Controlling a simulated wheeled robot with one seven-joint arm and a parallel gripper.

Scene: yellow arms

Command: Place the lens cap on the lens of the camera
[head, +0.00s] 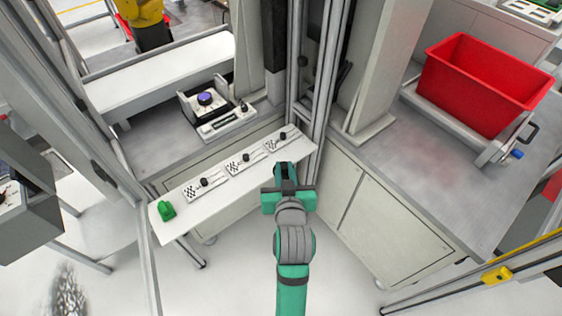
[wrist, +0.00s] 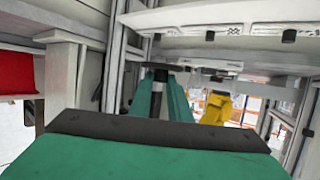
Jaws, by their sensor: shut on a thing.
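My gripper (head: 286,172) is over the right end of a narrow white shelf in the head view. In the wrist view its two green fingers (wrist: 160,80) are closed around a small dark thing (wrist: 162,68) at their tips, perhaps the lens cap; its shape is not clear. On the shelf are three checkered boards, each with a small black cylinder: left (head: 204,183), middle (head: 246,157) and right (head: 283,135). I cannot tell which of these, if any, is the camera with its lens. The right board is just beyond my gripper.
A green block (head: 167,210) sits at the shelf's left end. A fixture with a purple-topped round part (head: 205,98) stands behind the shelf. Metal posts (head: 318,90) rise just right of my gripper. A red bin (head: 482,85) stands on the right bench.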

